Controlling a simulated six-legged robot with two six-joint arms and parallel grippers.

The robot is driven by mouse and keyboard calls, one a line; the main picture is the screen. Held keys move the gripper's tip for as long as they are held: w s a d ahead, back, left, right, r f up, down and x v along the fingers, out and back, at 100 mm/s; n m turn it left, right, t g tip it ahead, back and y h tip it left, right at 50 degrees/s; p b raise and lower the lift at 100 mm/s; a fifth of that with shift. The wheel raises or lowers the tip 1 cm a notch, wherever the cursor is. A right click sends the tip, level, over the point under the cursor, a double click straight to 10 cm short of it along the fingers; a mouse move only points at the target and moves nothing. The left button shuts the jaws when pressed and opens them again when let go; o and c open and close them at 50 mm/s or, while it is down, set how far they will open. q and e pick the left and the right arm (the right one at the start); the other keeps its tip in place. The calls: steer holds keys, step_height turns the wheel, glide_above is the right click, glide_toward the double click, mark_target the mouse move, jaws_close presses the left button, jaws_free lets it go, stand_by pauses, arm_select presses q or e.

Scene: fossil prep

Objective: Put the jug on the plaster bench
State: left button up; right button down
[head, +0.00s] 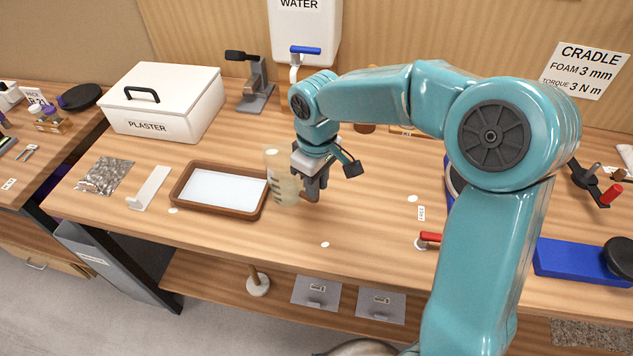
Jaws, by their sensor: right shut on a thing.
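The jug (279,178) is a translucent, cream-coloured vessel with dark markings on its side. It is close to upright, just right of the brown-rimmed tray on the plaster bench (375,225). My right gripper (313,190) is at the jug's right side, shut on it, and hides part of that side. I cannot tell whether the jug's base touches the bench top. My left gripper is not in view.
The brown tray (216,207) is close left of the jug. A white plaster box (188,108) and a clamp-like stand (254,97) are behind. A water tank (306,35) with a blue-handled tap hangs at the back. The bench front is mostly clear.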

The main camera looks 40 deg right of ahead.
steer(key=shift+f, duration=0.2)
steer(key=shift+s+r, duration=0.1)
steer(key=shift+s, duration=0.05)
steer(key=shift+f, duration=0.25)
steer(key=c, duration=1)
jaws_free()
steer(key=shift+r, duration=0.1)
